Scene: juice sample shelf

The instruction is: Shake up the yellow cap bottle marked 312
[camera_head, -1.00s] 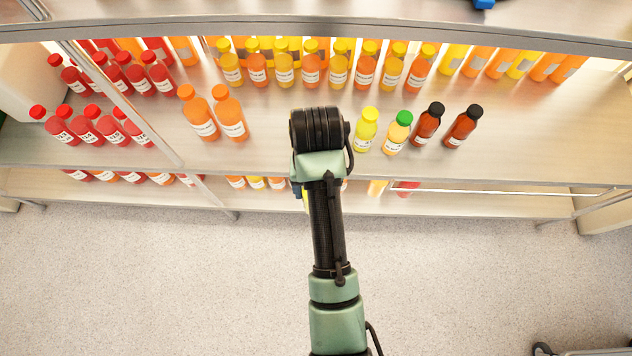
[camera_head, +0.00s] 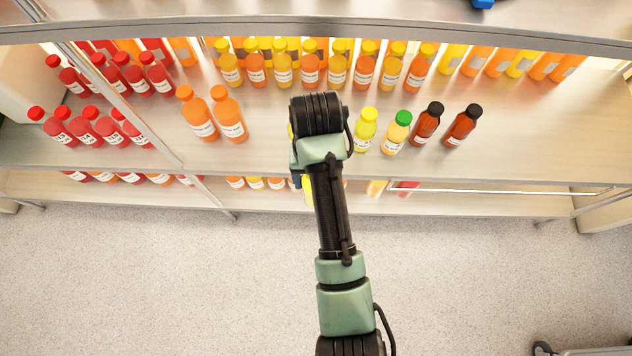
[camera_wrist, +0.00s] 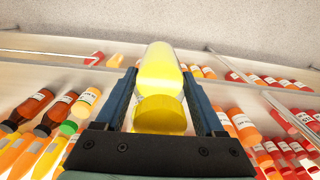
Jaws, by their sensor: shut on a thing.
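In the wrist view my gripper (camera_wrist: 159,76) is shut on a yellow bottle (camera_wrist: 160,68) with a yellow cap (camera_wrist: 160,114). The cap is nearest the palm and the body points away between the fingers. No label or number is visible on it. In the head view my arm hides most of the gripper, and a strip of yellow (camera_head: 307,188) shows at the arm's left side. Another yellow-capped bottle (camera_head: 365,130) stands on the shelf just right of my wrist; its label is too small to read.
On the shelf (camera_head: 540,135), a green-capped bottle (camera_head: 397,133) and two black-capped bottles stand to the right. Two large orange bottles (camera_head: 230,114) stand left of my wrist, with red bottles (camera_head: 92,125) farther left. A packed row stands behind. The shelf's right side is clear.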

